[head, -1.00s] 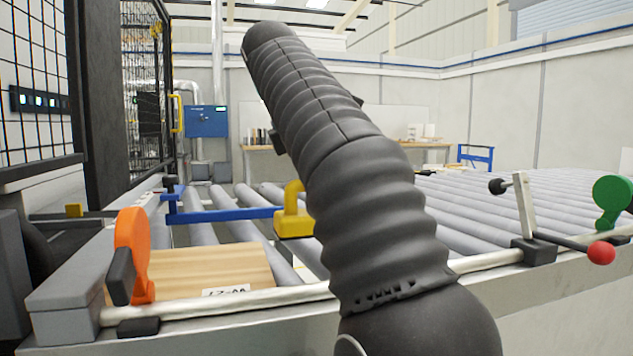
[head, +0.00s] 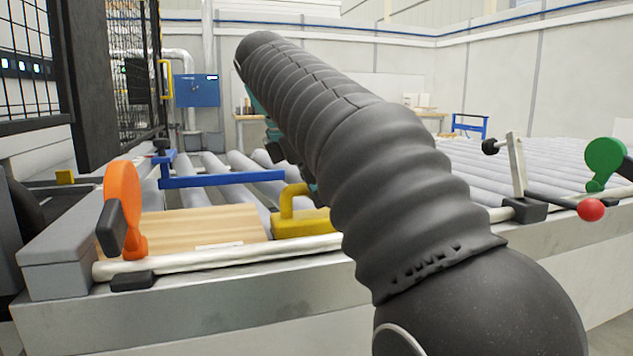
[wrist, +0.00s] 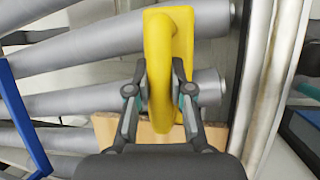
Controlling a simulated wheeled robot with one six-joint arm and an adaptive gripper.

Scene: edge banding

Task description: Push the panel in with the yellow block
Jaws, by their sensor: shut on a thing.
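The yellow block (head: 302,222) has a raised loop handle and sits at the right edge of the wooden panel (head: 195,228), at or very near contact. My gripper (wrist: 160,88) is shut on the block's yellow handle (wrist: 159,60) in the wrist view. In the head view my arm hides most of the gripper. The panel lies on the rollers behind the front rail, with a white label on it. In the wrist view a strip of the panel (wrist: 104,128) shows beside and below the gripper.
An orange paddle-shaped part (head: 122,205) stands at the panel's left front. A blue bar (head: 225,180) crosses the rollers behind the panel. A silver rail (head: 210,257) runs along the front. A lever with a red knob (head: 591,210) and a green part (head: 604,163) are at right.

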